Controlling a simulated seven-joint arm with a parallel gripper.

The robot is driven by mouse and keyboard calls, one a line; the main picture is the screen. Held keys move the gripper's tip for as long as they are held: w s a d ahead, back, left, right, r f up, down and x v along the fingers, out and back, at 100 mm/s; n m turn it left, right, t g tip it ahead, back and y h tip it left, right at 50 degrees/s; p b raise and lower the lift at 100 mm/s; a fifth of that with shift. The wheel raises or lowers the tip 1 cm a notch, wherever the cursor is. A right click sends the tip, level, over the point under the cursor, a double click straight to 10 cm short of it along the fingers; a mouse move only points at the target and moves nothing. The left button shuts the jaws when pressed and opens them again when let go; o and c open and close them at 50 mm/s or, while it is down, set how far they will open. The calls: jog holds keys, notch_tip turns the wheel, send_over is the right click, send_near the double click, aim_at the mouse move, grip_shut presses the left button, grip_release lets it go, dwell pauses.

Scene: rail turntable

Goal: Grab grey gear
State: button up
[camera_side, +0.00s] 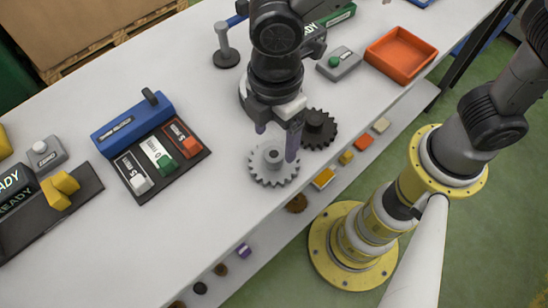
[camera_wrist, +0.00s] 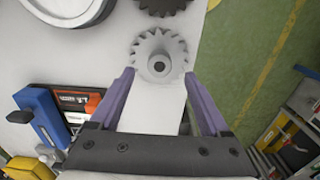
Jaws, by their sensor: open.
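The grey gear (camera_side: 265,170) lies on the white table, with a raised round hub at its centre. In the wrist view the grey gear (camera_wrist: 149,66) is just ahead of the fingertips, roughly centred between them. My gripper (camera_side: 276,145) is open, with its purple fingers above and beside the gear in the side view. One finger hides part of the gear's right side there. In the wrist view my gripper (camera_wrist: 158,80) has nothing between its fingers. I cannot tell exactly how high the fingertips are above the gear.
A dark gear (camera_side: 321,125) sits close to the right of the grey one, near the table edge. A blue box with a black switch tray (camera_side: 170,160) is to the left. An orange tray (camera_side: 402,52) stands at the back right. Small blocks line a lower ledge (camera_side: 300,215).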

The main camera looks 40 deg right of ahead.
aim_at(273, 154)
jog(key=shift+a+f, duration=0.1)
jog(key=shift+f, duration=2.3)
grip_shut()
jog(key=shift+w+r, duration=0.1)
jog(key=shift+r, duration=0.05)
